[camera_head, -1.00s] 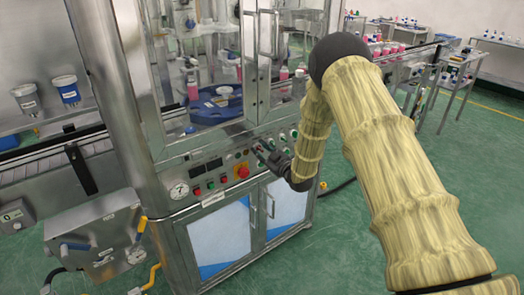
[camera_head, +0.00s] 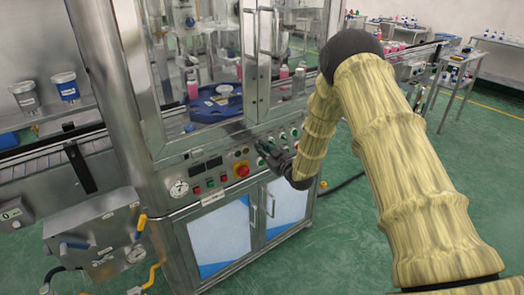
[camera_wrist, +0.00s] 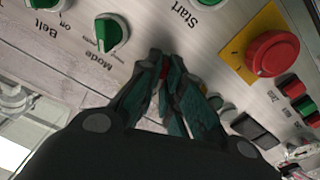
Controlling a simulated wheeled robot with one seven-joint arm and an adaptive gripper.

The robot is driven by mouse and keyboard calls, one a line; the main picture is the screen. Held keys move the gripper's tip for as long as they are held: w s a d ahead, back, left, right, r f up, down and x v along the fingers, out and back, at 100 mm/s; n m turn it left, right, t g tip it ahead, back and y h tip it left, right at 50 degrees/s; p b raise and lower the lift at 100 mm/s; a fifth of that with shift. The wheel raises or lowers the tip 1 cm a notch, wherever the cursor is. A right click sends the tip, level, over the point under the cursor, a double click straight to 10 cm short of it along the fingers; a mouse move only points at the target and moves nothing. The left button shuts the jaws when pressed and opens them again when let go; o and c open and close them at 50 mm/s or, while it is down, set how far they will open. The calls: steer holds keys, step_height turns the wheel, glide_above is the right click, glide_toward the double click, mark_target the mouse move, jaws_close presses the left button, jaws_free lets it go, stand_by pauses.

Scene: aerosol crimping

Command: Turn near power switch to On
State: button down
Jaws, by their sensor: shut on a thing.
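My gripper (camera_wrist: 168,72) is at the front control panel (camera_wrist: 215,45) of the machine, its dark green fingers closed together against it. In the head view my gripper (camera_head: 264,149) sits on the panel between the red emergency stop (camera_head: 242,170) and the green knobs (camera_head: 283,135). In the wrist view a green knob labelled Mode (camera_wrist: 111,33) is to the left of the fingertips.
A red mushroom button on a yellow plate (camera_wrist: 270,55) is right of my fingers. Red and green buttons (camera_wrist: 297,95) lie beyond it. A Belt knob (camera_wrist: 45,3) is at the upper left. Glass doors with handles (camera_head: 262,45) stand above the panel.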

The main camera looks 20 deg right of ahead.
steer(key=shift+w+d+m+b, duration=0.15)
steer(key=shift+m+b, duration=0.6)
steer(key=shift+m, duration=1.75)
steer(key=shift+s+d+m+b, duration=0.1)
steer(key=shift+m+b, duration=0.65)
steer(key=shift+m, duration=1.75)
steer(key=c, duration=1.6)
jaws_free()
steer(key=v, duration=1.2)
